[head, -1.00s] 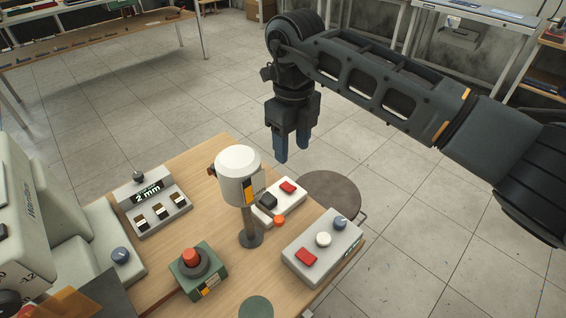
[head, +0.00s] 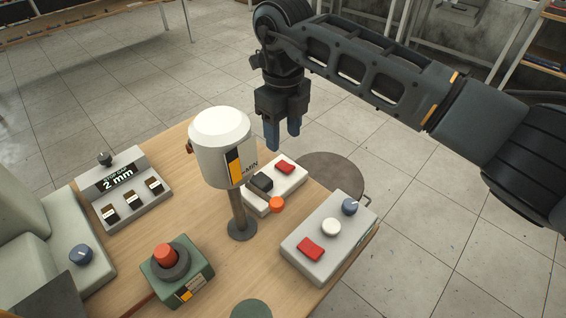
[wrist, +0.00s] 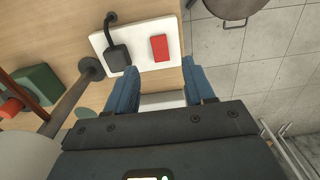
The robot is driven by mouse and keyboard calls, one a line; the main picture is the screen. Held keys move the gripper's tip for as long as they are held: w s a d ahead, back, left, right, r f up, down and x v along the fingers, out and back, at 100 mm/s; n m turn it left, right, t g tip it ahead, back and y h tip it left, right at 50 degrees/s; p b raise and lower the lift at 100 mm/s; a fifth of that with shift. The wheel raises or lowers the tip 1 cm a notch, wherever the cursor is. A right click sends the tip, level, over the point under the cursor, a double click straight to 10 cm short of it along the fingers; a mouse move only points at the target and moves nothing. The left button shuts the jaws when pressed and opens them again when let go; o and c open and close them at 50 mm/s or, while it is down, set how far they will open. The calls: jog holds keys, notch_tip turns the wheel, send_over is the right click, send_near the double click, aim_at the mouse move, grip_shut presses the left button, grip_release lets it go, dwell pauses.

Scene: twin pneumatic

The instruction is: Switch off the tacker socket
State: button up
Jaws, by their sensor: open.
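A white socket box (head: 290,182) stands on the wooden table behind the white lamp-like head on a post, which hides part of it. It has a red rocker switch (head: 285,167) and a black plug (head: 262,183). In the wrist view the socket plate (wrist: 140,36) shows the black plug (wrist: 117,57), its cable and the red switch (wrist: 159,47). My gripper (head: 283,138) is open and empty, fingers down, above and just behind the red switch in the head view. In the wrist view the switch lies ahead, between the lines of my two blue fingers (wrist: 161,80). I see no contact.
The white head on a post (head: 220,140) stands left of my gripper. A grey box (head: 342,225) with a red switch, white button and knob is front right. A green box with a red button (head: 165,256) is front left. A round stool (head: 332,175) stands beyond the table.

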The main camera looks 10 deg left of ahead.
aim_at(284, 166)
notch_tip(284, 166, down, 8)
jog(key=shift+r, duration=0.25)
grip_shut()
jog(key=shift+s+d+r+t+y+p, duration=0.2)
jog(key=shift+d+t+y+p, duration=0.25)
jog(key=shift+p, duration=0.5)
jog(key=shift+s+f+t+y, duration=0.15)
jog(key=shift+t+y, duration=0.6)
jog(key=shift+y, duration=0.4)
grip_release()
